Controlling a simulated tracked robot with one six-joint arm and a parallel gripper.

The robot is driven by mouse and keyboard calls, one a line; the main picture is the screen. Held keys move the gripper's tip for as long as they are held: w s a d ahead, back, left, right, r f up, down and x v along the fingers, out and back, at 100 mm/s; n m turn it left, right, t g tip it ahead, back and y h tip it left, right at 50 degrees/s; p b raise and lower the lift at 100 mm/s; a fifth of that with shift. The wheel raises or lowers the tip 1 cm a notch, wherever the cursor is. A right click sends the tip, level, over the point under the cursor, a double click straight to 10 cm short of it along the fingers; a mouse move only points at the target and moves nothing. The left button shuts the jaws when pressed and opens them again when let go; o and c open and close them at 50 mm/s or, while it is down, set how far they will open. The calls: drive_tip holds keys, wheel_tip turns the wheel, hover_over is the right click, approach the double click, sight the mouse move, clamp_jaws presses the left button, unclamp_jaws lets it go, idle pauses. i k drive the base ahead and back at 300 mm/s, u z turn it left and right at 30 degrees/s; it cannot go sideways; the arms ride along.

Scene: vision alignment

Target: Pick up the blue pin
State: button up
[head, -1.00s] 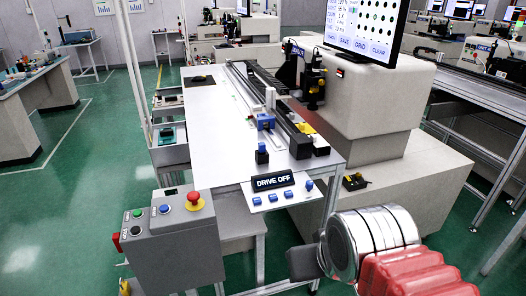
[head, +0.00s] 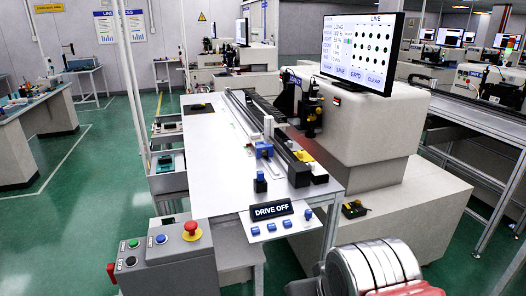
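A small upright dark block with a blue top (head: 260,182) stands on the white table near its front end; it may be the blue pin. A similar small blue-topped piece (head: 308,215) stands at the right end of the small front panel, beside several low blue pieces (head: 271,228). I cannot tell for sure which one is the pin. Silver and red parts of my arm fill the lower right corner, well apart from these pieces. My gripper's fingertips do not show.
The white table (head: 205,150) carries a long black rail (head: 262,108) and a blue carriage (head: 263,150). A "DRIVE OFF" sign (head: 271,211) stands at its front. A grey button box with a red knob (head: 192,231) is front left. A monitor (head: 358,50) stands right. Green floor is open at left.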

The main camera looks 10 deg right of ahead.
sight(260, 173)
drive_tip(key=k, duration=0.65)
drive_tip(key=u, duration=0.35)
drive_tip(key=i, duration=0.5)
drive_tip(key=u, duration=0.6)
drive_tip(key=i, duration=1)
drive_tip(key=z, duration=0.15)
